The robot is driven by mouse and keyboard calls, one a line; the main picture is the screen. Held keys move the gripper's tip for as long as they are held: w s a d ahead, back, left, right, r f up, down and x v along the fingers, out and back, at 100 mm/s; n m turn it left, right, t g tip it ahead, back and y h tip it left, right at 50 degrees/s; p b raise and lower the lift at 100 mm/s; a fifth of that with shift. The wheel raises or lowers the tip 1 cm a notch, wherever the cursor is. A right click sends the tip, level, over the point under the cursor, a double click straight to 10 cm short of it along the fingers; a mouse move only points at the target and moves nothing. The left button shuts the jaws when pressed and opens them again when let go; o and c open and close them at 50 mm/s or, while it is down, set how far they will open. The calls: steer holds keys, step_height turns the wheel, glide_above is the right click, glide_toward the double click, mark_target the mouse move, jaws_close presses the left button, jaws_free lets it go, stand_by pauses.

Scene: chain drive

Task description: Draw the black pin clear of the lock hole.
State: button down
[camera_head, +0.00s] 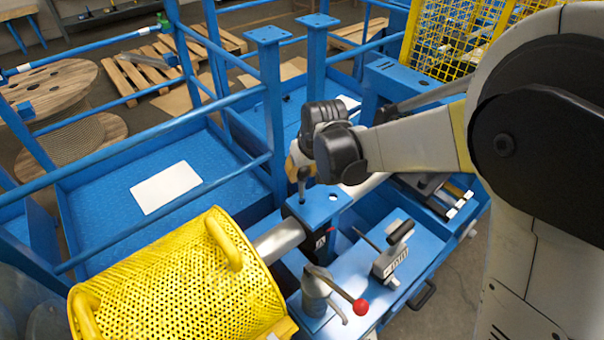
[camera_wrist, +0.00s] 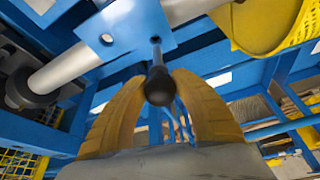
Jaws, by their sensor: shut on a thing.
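The black pin (camera_head: 302,183) stands upright at the blue lock plate (camera_head: 322,203), its round knob uppermost. In the wrist view the knob of the black pin (camera_wrist: 159,88) is between the two yellow fingers of my gripper (camera_wrist: 160,80), which is shut on it. The thin stem runs to the blue plate (camera_wrist: 128,22) and meets it near its edge. How deep the stem sits in the hole is hidden. In the head view my wrist partly covers the fingers.
A grey shaft (camera_head: 279,241) runs by the plate to a yellow perforated guard (camera_head: 185,285). A lever with a red knob (camera_head: 361,306) and a black-handled clamp (camera_head: 393,250) stand on the blue bench in front. Blue rails and posts (camera_head: 270,90) stand behind the plate.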

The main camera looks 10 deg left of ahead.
steer(key=shift+r+p, duration=1.15)
steer(key=shift+r, duration=0.75)
steer(key=shift+f, duration=0.1)
